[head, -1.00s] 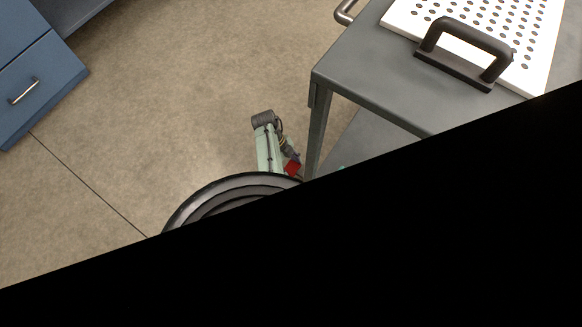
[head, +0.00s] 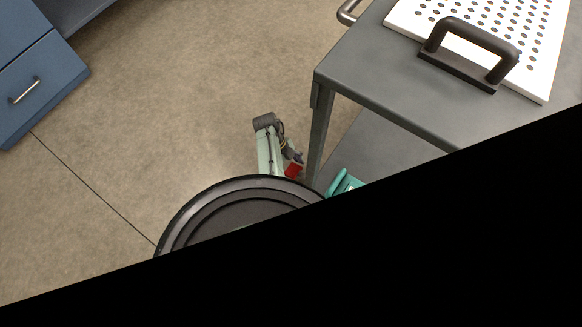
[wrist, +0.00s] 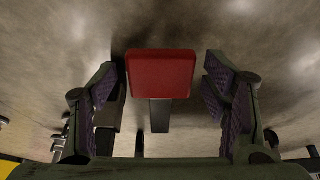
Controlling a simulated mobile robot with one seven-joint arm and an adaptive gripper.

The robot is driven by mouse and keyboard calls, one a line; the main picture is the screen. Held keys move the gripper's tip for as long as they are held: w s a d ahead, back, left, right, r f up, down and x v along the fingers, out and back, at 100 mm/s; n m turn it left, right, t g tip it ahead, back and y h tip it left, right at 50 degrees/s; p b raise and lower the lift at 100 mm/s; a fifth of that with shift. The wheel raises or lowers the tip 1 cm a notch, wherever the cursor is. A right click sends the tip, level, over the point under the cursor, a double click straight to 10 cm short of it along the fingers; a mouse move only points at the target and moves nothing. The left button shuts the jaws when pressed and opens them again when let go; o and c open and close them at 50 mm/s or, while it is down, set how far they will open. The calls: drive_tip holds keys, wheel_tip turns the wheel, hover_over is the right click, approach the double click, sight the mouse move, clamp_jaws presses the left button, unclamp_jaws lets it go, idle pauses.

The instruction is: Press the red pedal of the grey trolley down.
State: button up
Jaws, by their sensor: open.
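The red pedal (wrist: 160,73) shows in the wrist view as a flat red pad on a dark stem. It lies between the two purple-padded fingers of my gripper (wrist: 160,80), which are spread apart with a gap on each side. I cannot tell whether anything touches the pad. In the head view the pedal (head: 293,171) is a small red patch beside the near leg of the grey trolley (head: 390,90). My gripper (head: 298,158) is right by it, small and partly hidden.
On the trolley top lies a white perforated board (head: 540,75) with a black handle (head: 470,50). A teal object (head: 343,183) shows on the lower shelf. Blue drawers (head: 40,85) stand at the left. The floor between is clear. Black covers the lower right of the head view.

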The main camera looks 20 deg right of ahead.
drive_tip(key=v, duration=1.2)
idle(0.5)
